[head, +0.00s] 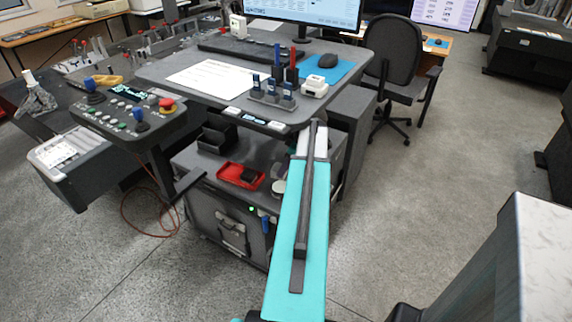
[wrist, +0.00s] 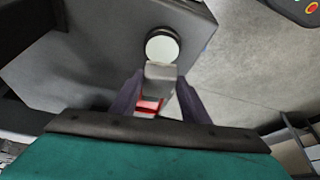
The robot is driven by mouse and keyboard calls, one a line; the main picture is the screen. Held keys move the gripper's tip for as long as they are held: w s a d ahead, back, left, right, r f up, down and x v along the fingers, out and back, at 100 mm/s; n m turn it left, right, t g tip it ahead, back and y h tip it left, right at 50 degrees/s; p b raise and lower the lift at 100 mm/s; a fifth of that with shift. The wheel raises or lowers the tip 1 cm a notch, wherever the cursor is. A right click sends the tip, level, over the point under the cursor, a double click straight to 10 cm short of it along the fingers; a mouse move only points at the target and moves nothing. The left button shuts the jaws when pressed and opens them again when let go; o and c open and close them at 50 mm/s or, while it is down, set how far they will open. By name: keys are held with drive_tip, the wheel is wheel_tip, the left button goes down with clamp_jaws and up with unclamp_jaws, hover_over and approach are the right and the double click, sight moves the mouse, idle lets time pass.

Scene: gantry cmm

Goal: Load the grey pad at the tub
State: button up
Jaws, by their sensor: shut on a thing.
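In the wrist view my gripper (wrist: 161,82) is shut on a small grey block, which looks like the grey pad (wrist: 160,72). The pad sits between the two dark fingertips. A red patch (wrist: 149,106), likely the tub, shows between the fingers; most of it is hidden. In the head view a shallow red tub (head: 226,173) lies on the shelf under the desk top, with a dark block (head: 249,175) in it. My teal arm reaches towards the shelf, right of the tub. My fingers and the pad cannot be made out in the head view.
A pale round disc (wrist: 162,45) lies just beyond the pad; it also shows beside the tub in the head view (head: 278,188). Dark bins (head: 217,138) stand behind the tub. The desk top (head: 190,66) overhangs the shelf. A control panel (head: 128,112) stands at left.

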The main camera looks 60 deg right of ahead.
drive_tip(key=shift+s+f+b, duration=0.15)
drive_tip(key=shift+f+b, duration=0.65)
drive_tip(key=shift+f, duration=0.5)
drive_tip(key=shift+s+f+b, duration=0.1)
drive_tip(key=shift+f+b, duration=0.7)
drive_tip(key=shift+f, duration=0.5)
drive_tip(key=shift+f+b, duration=0.3)
drive_tip(key=shift+f, duration=0.3)
idle(0.4)
drive_tip(key=shift+r, duration=0.1)
wheel_tip(320, 180, up, 7)
drive_tip(key=p, duration=0.3)
drive_tip(key=shift+p, duration=0.4)
idle(0.4)
